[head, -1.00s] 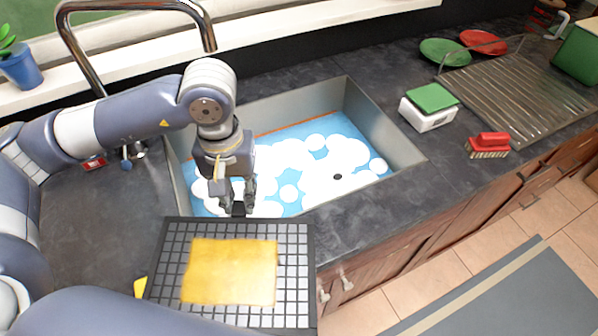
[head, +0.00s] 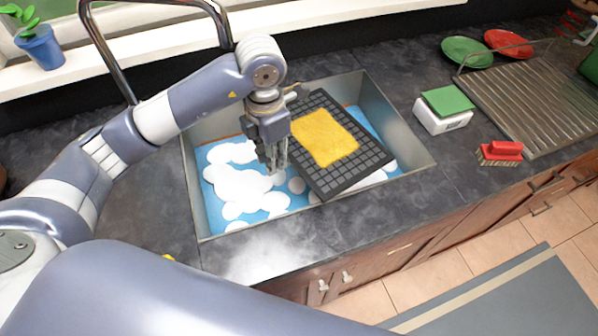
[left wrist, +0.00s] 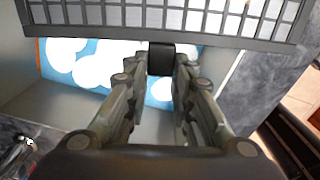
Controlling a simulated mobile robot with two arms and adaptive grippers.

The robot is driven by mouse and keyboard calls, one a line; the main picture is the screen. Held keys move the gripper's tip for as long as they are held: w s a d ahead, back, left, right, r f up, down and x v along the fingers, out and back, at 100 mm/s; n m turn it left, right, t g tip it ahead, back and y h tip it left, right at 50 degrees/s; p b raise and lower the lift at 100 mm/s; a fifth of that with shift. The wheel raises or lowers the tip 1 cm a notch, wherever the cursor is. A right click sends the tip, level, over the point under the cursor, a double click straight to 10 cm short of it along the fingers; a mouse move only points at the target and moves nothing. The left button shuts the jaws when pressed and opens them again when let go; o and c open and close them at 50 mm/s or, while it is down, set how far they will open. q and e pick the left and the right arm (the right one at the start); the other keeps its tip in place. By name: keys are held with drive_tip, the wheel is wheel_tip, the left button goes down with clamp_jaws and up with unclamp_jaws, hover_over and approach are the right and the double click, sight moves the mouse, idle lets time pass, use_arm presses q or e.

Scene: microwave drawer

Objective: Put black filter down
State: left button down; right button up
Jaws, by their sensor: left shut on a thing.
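The black filter (head: 352,178) is a flat black-framed grid with a yellow cloth-like patch (head: 325,137) on its face. It is tilted over the right part of the sink (head: 412,143). My left gripper (head: 276,168) is at the filter's left edge in the head view. In the left wrist view the fingers (left wrist: 161,62) are closed on a small black tab of the filter (left wrist: 100,33). Whether the filter touches the sink or its contents cannot be told. My right gripper is out of view.
The sink holds blue water with white foam (head: 238,187). A white box with a green sponge (head: 446,103), a red brush (head: 500,152) and a drying rack (head: 530,100) are on the right. Green (head: 467,52) and red (head: 508,43) plates stand behind. The front counter (head: 265,258) is clear.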

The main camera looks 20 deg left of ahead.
use_arm(q)
drive_tip(key=n, duration=0.4)
drive_tip(key=f+n, duration=0.1)
drive_tip(key=n, duration=0.2)
drive_tip(key=shift+w+a+p, duration=0.3)
drive_tip(key=shift+w+p, duration=0.1)
drive_tip(key=f+n, duration=0.1)
drive_tip(key=n, duration=0.5)
drive_tip(key=n+b, duration=0.2)
drive_tip(key=b, duration=0.1)
approach(274, 204)
wheel_tip(274, 204, down, 2)
drive_tip(key=shift+f+p, duration=0.25)
drive_tip(key=shift+p, duration=0.4)
wheel_tip(274, 204, down, 3)
drive_tip(key=shift+f, duration=0.6)
drive_tip(key=c, duration=1.4)
unclamp_jaws()
drive_tip(key=shift+o, duration=0.2)
